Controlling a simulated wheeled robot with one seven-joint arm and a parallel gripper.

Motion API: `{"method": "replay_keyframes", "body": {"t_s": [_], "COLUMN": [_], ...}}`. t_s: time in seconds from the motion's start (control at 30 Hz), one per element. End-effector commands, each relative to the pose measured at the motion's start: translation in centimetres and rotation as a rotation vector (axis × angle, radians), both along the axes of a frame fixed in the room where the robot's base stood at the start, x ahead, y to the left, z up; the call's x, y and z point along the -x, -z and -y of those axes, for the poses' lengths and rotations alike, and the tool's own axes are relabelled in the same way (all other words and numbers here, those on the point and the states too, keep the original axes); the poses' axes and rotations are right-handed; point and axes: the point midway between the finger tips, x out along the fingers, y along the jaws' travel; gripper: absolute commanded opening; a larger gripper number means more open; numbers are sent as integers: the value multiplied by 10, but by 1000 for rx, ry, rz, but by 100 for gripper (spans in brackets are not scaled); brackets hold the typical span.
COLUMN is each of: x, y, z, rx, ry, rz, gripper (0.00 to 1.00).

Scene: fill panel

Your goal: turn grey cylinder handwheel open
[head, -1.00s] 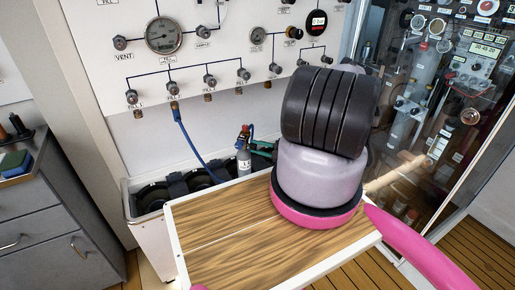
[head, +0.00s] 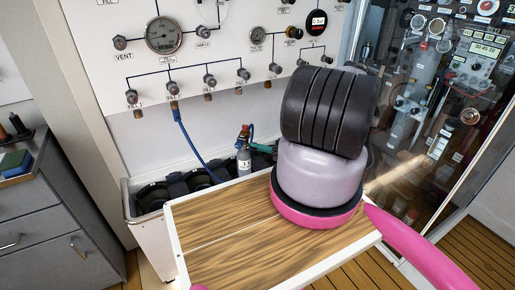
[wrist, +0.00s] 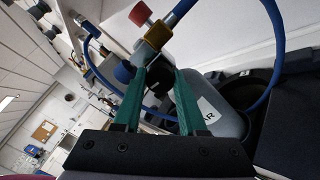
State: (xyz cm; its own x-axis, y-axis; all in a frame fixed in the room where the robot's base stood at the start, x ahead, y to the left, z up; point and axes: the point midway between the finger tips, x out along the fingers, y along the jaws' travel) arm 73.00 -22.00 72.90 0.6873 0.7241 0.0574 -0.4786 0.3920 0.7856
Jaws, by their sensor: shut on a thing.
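The small grey cylinder (head: 244,164) stands upright at the fill panel, by the far edge of the wooden top, with a blue hose and brass fittings at its top. In the wrist view its grey body (wrist: 222,118) carries a white label. My gripper (head: 262,148) reaches the valve from the right; only its green fingers show past my arm. In the wrist view my gripper (wrist: 160,72) has both fingertips at the valve, shut on the handwheel, which the fingers mostly hide. A rounded blue part (wrist: 125,72) shows beside the left fingertip. A red knob (wrist: 140,14) sits above, on the brass fitting (wrist: 158,35).
The white panel (head: 200,50) with gauges and several valves is behind. A blue hose (head: 190,145) hangs from it to the cylinder. Black round holders (head: 175,186) sit in a white rack left of the cylinder. The wooden top (head: 230,235) is in front; glass stands at right.

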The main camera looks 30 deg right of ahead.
Motion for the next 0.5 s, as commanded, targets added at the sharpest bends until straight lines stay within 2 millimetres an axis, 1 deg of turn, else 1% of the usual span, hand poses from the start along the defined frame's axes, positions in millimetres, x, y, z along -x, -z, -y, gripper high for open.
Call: {"method": "replay_keyframes", "body": {"t_s": [0.5], "x": [1], "y": [2], "z": [1], "rx": [339], "ry": [-1], "rz": [355], "gripper": [0]}}
